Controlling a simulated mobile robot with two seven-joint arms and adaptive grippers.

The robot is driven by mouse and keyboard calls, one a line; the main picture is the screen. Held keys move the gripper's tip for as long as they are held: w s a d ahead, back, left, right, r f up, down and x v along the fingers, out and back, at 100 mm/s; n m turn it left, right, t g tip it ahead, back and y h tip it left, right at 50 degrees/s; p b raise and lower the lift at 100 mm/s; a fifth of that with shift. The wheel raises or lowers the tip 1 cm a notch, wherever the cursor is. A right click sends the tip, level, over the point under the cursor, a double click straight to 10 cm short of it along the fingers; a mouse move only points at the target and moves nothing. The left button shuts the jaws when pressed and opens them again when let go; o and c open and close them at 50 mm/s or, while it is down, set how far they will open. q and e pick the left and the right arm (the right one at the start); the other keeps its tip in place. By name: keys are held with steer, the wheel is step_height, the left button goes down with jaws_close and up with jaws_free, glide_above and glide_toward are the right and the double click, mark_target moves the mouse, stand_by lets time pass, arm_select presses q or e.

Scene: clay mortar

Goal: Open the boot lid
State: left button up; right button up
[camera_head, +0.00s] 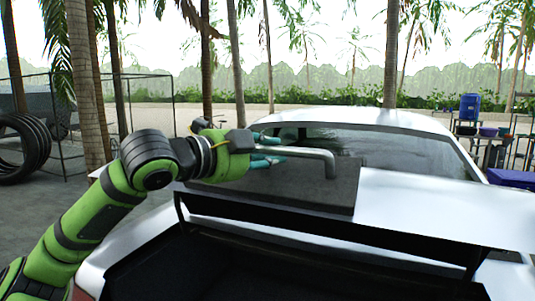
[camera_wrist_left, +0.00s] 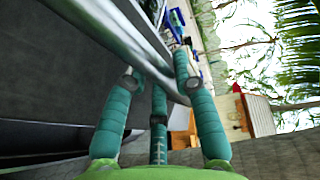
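A white car's boot lid (camera_head: 440,205) stands partly raised above the dark boot opening (camera_head: 280,270). A dark panel (camera_head: 310,190) on the lid carries a grey metal bar handle (camera_head: 315,153). My left gripper (camera_head: 265,151) is at the left end of this handle, its teal fingers above and below the bar. In the left wrist view the left gripper (camera_wrist_left: 158,80) has its fingers straight and spread, with the handle (camera_wrist_left: 130,42) running between and past their tips. Firm contact is not clear. My right gripper is not in view.
The car's rear window (camera_head: 400,150) is just beyond the lid. Palm trunks (camera_head: 85,90) and a wire fence (camera_head: 140,100) stand behind at left. A blue barrel (camera_head: 470,107) and a table with basins are far right.

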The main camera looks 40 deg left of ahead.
arm_select(q)
steer(key=shift+o, duration=1.3)
steer(key=shift+f, duration=0.1)
steer(key=shift+w+d, duration=0.1)
steer(key=shift+w, duration=0.05)
steer(key=shift+s+a, duration=0.45)
steer(key=shift+s, duration=0.85)
steer(key=shift+s+d+r, duration=0.15)
steer(key=shift+s+r, duration=0.3)
steer(key=shift+s, duration=0.4)
steer(key=s+a, duration=0.1)
steer(key=s, duration=0.6)
steer(key=shift+s+a+r, duration=0.2)
steer(key=shift+s+r, duration=0.05)
steer(key=shift+r, duration=0.1)
